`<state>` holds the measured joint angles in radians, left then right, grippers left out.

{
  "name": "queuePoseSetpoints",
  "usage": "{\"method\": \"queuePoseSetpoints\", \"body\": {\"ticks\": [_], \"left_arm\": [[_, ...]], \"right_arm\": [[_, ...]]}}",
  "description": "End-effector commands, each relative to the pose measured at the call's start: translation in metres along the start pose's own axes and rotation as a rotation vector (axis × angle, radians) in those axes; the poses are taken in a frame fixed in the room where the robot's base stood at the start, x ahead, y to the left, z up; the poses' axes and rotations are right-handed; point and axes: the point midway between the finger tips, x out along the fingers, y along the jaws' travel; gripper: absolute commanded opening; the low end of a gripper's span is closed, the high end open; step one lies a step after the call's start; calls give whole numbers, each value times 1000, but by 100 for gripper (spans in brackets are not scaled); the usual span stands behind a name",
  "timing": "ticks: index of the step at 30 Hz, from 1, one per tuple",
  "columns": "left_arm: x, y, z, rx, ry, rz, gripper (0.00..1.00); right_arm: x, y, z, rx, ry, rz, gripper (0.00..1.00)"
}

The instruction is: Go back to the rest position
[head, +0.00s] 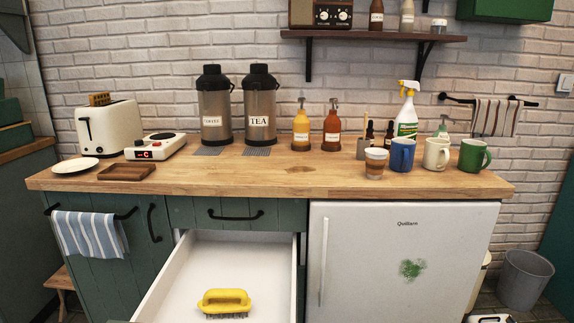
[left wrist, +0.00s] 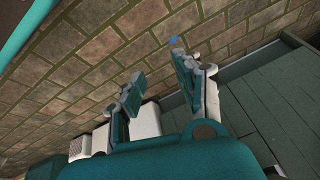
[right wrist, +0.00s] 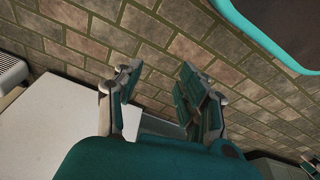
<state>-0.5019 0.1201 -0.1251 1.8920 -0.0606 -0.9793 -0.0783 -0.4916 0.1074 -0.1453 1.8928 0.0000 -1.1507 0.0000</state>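My left gripper (left wrist: 158,90) shows in the left wrist view with its two fingers apart and nothing between them. My right gripper (right wrist: 158,92) shows in the right wrist view, also with its fingers apart and empty. Both point over the brick-patterned floor, away from any object. Neither gripper nor arm shows in the head view.
A drawer (head: 185,285) stands open below the wooden counter (head: 260,180), with a yellow brush (head: 225,300) in it. A white fridge (head: 365,265) with a green smudge (head: 412,269) is beside it. Mugs, bottles, flasks and a toaster (head: 108,128) stand on the counter.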

Motion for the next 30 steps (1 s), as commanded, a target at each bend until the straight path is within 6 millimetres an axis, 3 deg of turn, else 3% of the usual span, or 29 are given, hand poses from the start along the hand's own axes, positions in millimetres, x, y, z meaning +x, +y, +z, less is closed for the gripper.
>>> {"method": "queuePoseSetpoints", "body": {"ticks": [5,11,17,22,30], "left_arm": [[-5,30,28,-113,-170,90,34],[8,32,46,-101,-185,87,34],[20,38,76,-93,-211,91,34],[18,44,122,-84,-245,98,34],[-8,51,206,-69,-291,105,34]], "right_arm": [[0,0,1,0,-2,0,40],[16,-2,18,-4,-28,-3,40],[32,-3,46,-9,-56,-6,40],[37,-5,93,-17,-92,-10,40],[25,-4,180,-30,-138,-14,40]]}}
